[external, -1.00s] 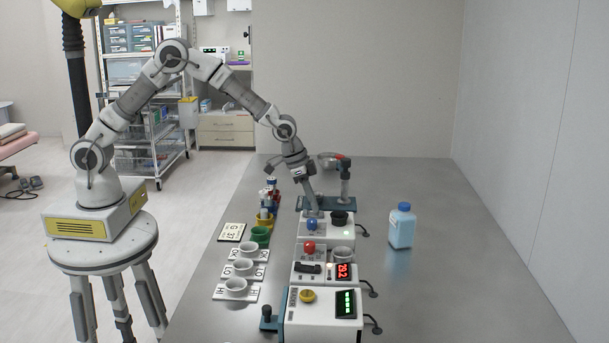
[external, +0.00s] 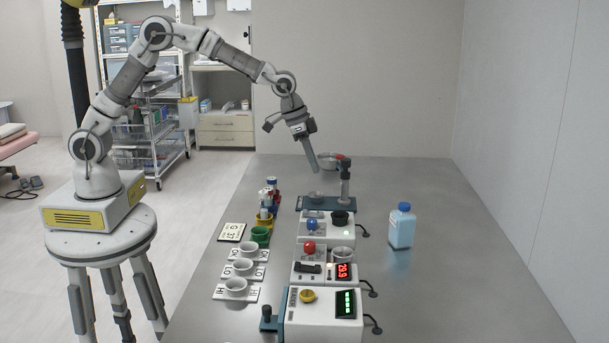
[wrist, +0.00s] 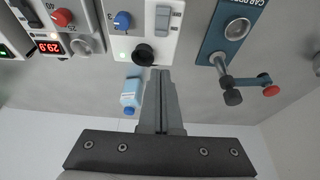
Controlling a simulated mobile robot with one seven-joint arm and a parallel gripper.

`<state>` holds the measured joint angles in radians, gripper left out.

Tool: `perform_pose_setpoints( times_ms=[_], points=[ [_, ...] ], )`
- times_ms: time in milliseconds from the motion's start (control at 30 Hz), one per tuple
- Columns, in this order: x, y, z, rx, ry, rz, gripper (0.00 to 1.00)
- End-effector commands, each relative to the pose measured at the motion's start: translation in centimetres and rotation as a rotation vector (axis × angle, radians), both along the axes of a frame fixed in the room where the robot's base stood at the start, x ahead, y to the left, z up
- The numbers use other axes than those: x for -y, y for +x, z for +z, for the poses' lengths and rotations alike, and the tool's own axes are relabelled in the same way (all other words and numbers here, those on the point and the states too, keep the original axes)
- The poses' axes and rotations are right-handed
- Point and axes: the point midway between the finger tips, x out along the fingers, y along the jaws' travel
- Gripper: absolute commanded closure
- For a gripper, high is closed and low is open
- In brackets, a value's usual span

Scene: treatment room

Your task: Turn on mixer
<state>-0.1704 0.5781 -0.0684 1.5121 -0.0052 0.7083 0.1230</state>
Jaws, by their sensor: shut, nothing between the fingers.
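The mixer appears to be the white box (external: 326,229) with a blue knob (external: 311,225) and a black cup (external: 340,218), at the back of the row. A small green light (external: 346,234) glows on its front. In the wrist view the mixer (wrist: 140,38) shows the blue knob, the black cup (wrist: 143,54) and a grey rocker switch (wrist: 162,20). My gripper (external: 315,171) is shut and empty, raised above the table behind the mixer and apart from it. In the wrist view, its closed fingers (wrist: 160,72) point towards the mixer's edge.
A teal stand (external: 345,190) with a red-knobbed lever is just behind the mixer. Two more white devices (external: 325,270) (external: 322,312) stand in front. A blue bottle (external: 402,228) is at right, cups (external: 243,267) at left. The table's right side is mostly clear.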

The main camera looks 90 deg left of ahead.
Motion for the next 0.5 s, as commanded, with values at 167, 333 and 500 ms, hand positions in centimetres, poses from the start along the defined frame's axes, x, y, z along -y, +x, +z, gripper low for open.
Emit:
perform_pose_setpoints(
  times_ms=[167,333,500],
  points=[
    [0.0,-0.1,1.8,0.001,0.000,0.000,1.00],
    [0.0,-0.2,2.2,0.000,0.000,0.000,1.00],
    [0.0,-0.2,2.2,0.000,0.000,0.000,1.00]
  ],
)
